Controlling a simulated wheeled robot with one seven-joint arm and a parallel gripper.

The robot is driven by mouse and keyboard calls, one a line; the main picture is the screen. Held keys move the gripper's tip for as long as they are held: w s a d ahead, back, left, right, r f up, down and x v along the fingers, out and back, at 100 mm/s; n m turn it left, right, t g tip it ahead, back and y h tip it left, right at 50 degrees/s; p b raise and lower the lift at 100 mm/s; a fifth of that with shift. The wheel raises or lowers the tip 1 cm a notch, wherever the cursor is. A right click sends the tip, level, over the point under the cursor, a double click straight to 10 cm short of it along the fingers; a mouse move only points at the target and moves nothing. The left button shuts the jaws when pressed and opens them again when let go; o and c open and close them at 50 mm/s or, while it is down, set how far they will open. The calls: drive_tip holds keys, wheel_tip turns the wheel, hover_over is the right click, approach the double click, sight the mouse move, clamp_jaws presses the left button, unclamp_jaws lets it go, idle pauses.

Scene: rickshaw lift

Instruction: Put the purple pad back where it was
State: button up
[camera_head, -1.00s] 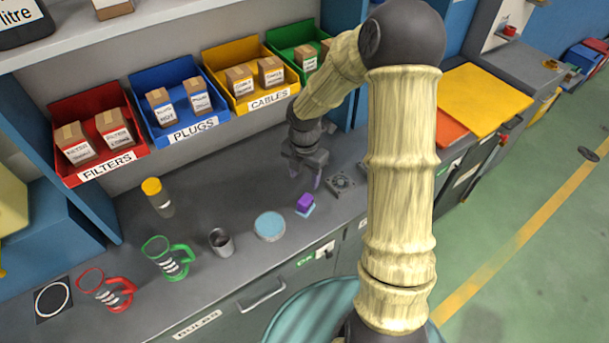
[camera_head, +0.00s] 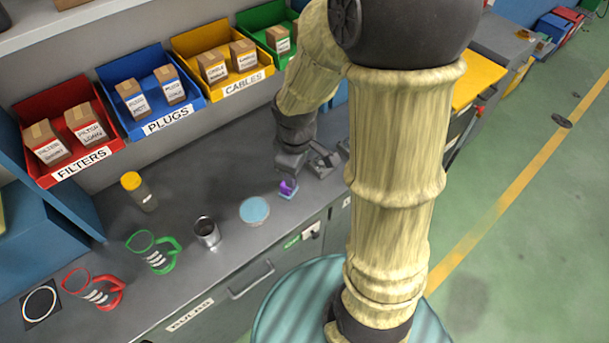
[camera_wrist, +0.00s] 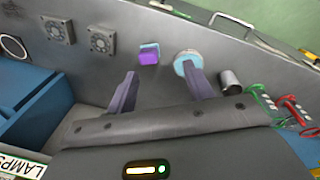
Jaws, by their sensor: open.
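The small purple pad (camera_head: 287,186) sits on the counter on a light blue square (camera_head: 290,196), which shows at its edge. In the wrist view the purple pad (camera_wrist: 148,58) lies beyond my fingertips, nearer the left finger, with the light blue square (camera_wrist: 150,45) behind it. My gripper (camera_wrist: 159,72) is open and empty. In the head view my gripper (camera_head: 296,172) is just above and behind the purple pad, partly covering it. I cannot tell the exact gap between them.
Fans (camera_wrist: 103,40) lie on the other side. Labelled bins (camera_head: 60,140) line the back.

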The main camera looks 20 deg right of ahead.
drive_tip(key=shift+s+r+m+t, duration=0.15)
drive_tip(key=shift+s+r+m, duration=0.25)
drive_tip(key=shift+s+m, duration=0.8)
drive_tip(key=shift+s+r+m+t, duration=0.2)
drive_tip(key=shift+s+r+m, duration=0.25)
drive_tip(key=shift+m, duration=1.5)
drive_tip(key=shift+s+r+m+t, duration=0.15)
drive_tip(key=shift+s+r+m, duration=0.25)
drive_tip(key=shift+s+m, duration=0.8)
drive_tip(key=shift+w+m, duration=0.3)
drive_tip(key=shift+m, duration=0.05)
